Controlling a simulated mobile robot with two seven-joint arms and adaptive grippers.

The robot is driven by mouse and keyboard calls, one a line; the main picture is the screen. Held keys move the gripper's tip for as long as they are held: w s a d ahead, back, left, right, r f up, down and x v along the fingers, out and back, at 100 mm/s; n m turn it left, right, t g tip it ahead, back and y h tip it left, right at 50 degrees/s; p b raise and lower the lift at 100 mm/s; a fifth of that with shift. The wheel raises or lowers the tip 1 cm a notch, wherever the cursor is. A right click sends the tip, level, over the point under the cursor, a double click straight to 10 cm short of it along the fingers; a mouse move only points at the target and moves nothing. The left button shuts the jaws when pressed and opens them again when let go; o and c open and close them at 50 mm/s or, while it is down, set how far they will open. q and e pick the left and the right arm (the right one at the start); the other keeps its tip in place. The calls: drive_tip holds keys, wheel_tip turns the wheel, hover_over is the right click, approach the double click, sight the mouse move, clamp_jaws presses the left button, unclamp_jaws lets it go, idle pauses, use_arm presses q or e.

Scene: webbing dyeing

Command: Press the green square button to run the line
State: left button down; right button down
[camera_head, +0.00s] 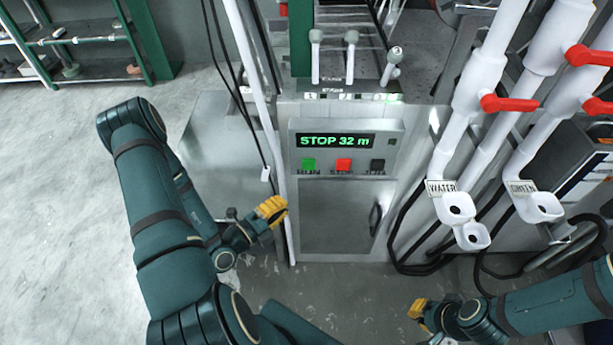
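The green square button (308,165) is on the sloped grey control panel (296,140), at the left of a row with a red button (344,165) and a black button (377,166). A display (335,141) above them reads "STOP 32 m" in green. My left gripper (274,209), with yellow fingers, is below and left of the green button and apart from it. I cannot tell whether its fingers are open or shut. My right gripper (416,308) is low at the right, far from the panel; its finger state is unclear too.
Levers (351,55) stand above the panel. White pipes (480,75) with red valve handles (508,104) and spouts labelled WATER and GREEN are at the right. A grey cabinet door (335,215) is below the panel. A green shelf (85,40) stands back left; the left floor is clear.

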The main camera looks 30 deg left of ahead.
use_arm(q)
approach(309, 164)
drive_tip(key=w+d+f, duration=0.1)
drive_tip(key=w+d, duration=0.3)
drive_tip(key=d, duration=0.2)
drive_tip(key=w+a, duration=0.1)
drive_tip(key=w+a+b, duration=0.1)
drive_tip(key=w, duration=0.1)
drive_tip(key=shift+w+a+f, duration=0.2)
drive_tip(key=shift+a+f, duration=0.05)
drive_tip(key=shift+a, duration=0.1)
